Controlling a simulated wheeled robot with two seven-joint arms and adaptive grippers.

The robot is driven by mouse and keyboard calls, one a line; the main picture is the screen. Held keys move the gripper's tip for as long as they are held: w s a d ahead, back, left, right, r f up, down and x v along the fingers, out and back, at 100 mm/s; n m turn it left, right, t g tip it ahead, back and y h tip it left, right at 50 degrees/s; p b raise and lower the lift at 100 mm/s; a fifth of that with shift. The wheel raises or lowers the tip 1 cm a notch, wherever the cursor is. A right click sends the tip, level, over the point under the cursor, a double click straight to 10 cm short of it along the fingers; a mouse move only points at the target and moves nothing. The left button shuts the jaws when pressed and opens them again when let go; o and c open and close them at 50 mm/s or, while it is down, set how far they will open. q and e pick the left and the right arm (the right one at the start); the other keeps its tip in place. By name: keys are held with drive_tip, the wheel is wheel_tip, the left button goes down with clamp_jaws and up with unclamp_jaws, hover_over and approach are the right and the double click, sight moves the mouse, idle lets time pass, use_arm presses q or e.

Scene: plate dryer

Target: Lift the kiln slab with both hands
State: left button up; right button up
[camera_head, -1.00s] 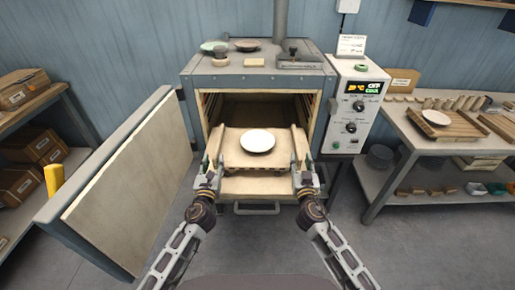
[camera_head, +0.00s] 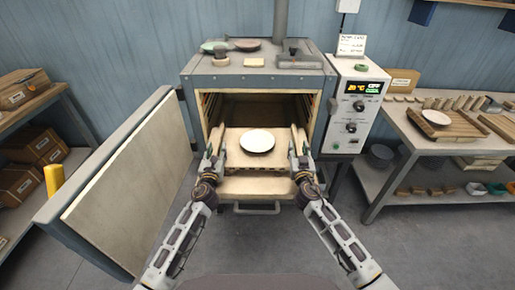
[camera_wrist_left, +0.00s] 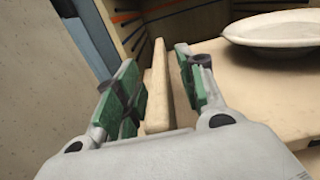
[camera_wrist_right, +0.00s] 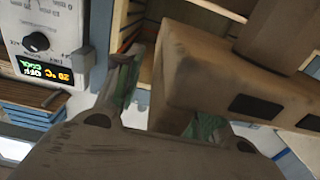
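The kiln slab (camera_head: 237,160) is a flat beige board at the mouth of the open kiln, with a raised bar along each side. A white plate (camera_head: 257,141) lies on it. My left gripper (camera_head: 213,162) is at the slab's left bar. In the left wrist view, its green-padded fingers are open on either side of the bar (camera_wrist_left: 158,88), with gaps showing. My right gripper (camera_head: 301,162) is at the right bar. In the right wrist view, which is upside down, its fingers are apart around a beige block (camera_wrist_right: 185,65); contact there is unclear.
The kiln (camera_head: 257,84) surrounds the slab's rear, and its thick door (camera_head: 125,185) stands open at left. The control box (camera_head: 357,105) is at right. A table (camera_head: 400,125) with a plate on a board stands further right. The floor in front is clear.

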use_arm(q)
drive_tip(key=shift+w, duration=0.15)
use_arm(e)
drive_tip(key=shift+w, duration=0.15)
use_arm(q)
clamp_jaws()
use_arm(e)
clamp_jaws()
use_arm(q)
drive_tip(key=shift+r, duration=0.15)
use_arm(e)
drive_tip(key=shift+r, duration=0.1)
